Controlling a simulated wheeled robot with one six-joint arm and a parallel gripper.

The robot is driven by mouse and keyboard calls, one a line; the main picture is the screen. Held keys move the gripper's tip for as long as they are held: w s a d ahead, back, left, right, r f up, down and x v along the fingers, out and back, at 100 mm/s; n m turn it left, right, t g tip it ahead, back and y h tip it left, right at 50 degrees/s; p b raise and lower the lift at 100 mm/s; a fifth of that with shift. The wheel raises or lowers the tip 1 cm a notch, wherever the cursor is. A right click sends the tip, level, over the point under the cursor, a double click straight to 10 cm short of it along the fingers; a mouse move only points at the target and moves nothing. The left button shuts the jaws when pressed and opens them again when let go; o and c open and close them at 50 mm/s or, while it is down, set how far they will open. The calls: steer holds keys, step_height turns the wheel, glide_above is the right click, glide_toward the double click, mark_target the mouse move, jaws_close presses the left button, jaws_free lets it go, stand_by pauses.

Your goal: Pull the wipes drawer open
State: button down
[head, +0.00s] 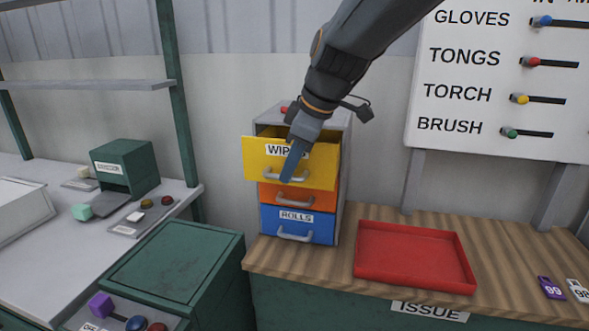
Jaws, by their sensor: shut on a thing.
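The yellow wipes drawer (260,158) is the top one in a small grey cabinet (345,165) on the wooden bench. It sticks out in front of the orange drawer (267,193) and blue drawer (270,217), so it stands partly open. My gripper (287,174) comes down from the upper right and is shut on the yellow drawer's grey handle (302,175). My gripper hides part of the drawer's label and the handle's middle.
A red tray (412,262) lies on the wooden bench (335,262), right of the cabinet. A sign board (480,75) with sliders stands behind it. A green box (175,262) stands at the left, with a grey worktop (30,235) beyond.

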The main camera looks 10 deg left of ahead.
steer(key=s, duration=0.6)
steer(key=shift+s+a, duration=0.3)
steer(key=shift+s, duration=0.1)
steer(key=c, duration=1.8)
jaws_free()
steer(key=shift+r, duration=0.1)
steer(key=b+v, duration=0.2)
steer(key=v, duration=0.5)
steer(key=shift+s+d+r, duration=0.1)
steer(key=shift+d+r, duration=0.05)
steer(key=shift+r, duration=0.2)
